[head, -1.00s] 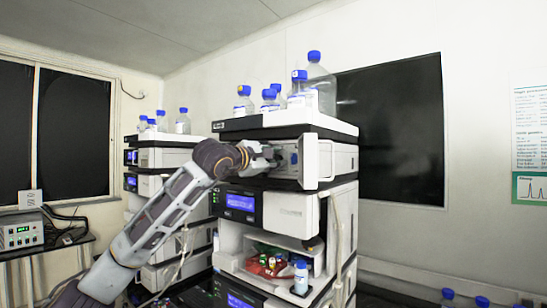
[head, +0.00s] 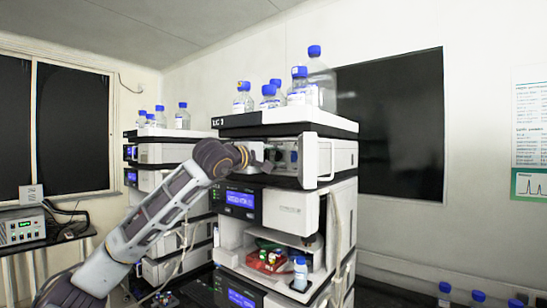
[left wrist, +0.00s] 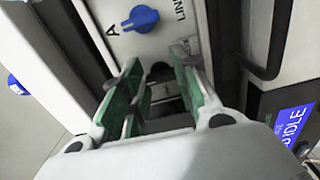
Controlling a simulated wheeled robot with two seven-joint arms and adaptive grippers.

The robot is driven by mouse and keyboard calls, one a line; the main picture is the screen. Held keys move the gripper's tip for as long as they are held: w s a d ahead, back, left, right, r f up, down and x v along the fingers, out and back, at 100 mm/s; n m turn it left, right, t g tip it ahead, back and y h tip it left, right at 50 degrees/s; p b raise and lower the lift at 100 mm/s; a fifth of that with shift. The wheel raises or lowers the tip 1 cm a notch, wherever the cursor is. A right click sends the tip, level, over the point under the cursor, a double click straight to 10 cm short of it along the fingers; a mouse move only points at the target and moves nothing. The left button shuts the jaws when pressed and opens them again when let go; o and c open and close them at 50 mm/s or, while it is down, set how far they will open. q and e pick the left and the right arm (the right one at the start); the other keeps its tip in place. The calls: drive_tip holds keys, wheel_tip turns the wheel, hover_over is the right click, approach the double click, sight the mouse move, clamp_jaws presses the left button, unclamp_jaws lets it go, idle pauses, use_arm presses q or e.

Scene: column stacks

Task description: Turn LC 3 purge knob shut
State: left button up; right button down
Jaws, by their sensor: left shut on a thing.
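The stack labelled LC 3 (head: 218,123) stands mid-picture in the head view, its upper module's front bay open. My left gripper (head: 262,160) reaches into that bay from the left. In the left wrist view, my left gripper's green-padded fingers (left wrist: 160,84) are shut on a small dark knob, mostly hidden between them. A blue knob (left wrist: 141,18) sits on the white panel beyond the fingertips, beside the letter A and partly seen lettering; the fingers are apart from it. I cannot read any label at the gripped knob. My right gripper is in neither view.
Bottles with blue caps (head: 300,90) stand on top of the stack. A white door panel (head: 309,160) stands out at the bay's right. A lower bay holds a red tray (head: 268,262) and a small bottle (head: 300,275). Another stack (head: 165,150) stands behind left.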

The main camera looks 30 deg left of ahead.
use_arm(q)
drive_tip(key=shift+f, duration=0.1)
drive_tip(key=o, duration=0.7)
drive_tip(key=shift+o, duration=0.2)
drive_tip(key=s, duration=1.2)
drive_tip(key=shift+a, duration=0.45)
idle(0.8)
